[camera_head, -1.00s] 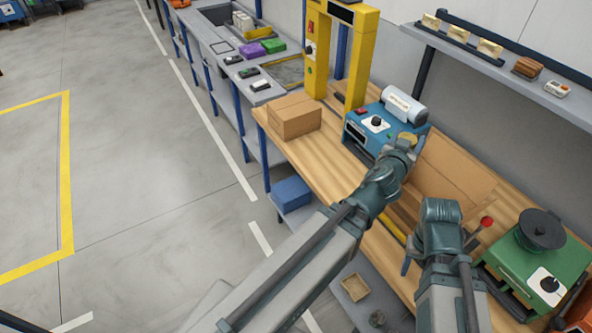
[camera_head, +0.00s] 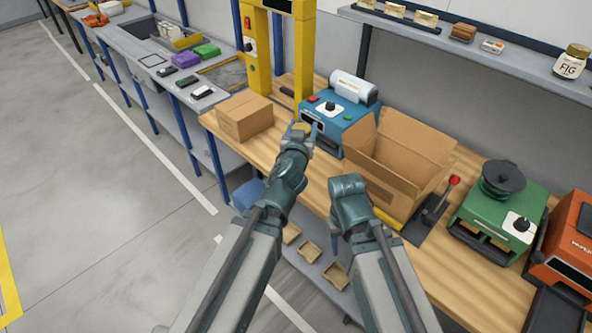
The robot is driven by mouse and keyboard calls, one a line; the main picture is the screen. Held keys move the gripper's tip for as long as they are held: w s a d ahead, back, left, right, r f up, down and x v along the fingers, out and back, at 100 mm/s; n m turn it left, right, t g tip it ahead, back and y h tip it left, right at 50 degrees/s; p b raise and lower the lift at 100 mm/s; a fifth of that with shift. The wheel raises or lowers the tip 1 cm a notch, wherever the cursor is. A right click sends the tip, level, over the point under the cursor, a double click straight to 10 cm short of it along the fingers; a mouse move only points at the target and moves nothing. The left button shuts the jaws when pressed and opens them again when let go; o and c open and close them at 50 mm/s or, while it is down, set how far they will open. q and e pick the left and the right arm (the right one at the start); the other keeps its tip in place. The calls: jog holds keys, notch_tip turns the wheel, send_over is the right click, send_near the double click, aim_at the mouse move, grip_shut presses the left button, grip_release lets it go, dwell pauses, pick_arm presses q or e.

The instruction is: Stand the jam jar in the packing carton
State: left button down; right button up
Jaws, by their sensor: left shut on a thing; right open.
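My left gripper (camera_head: 305,132) is shut on the jam jar (camera_head: 300,129).
A closed carton (camera_head: 245,117) stands left on the bench. A blue machine (camera_head: 340,112) with a white roll is behind. A red-knobbed lever (camera_head: 440,198) and a green machine (camera_head: 497,205) stand right of the carton. A FIG jar (camera_head: 571,66) is on the wall shelf.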

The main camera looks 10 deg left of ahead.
notch_tip(320, 180, down, 15)
jog(key=b, duration=1.3)
jog(key=shift+b, duration=0.3)
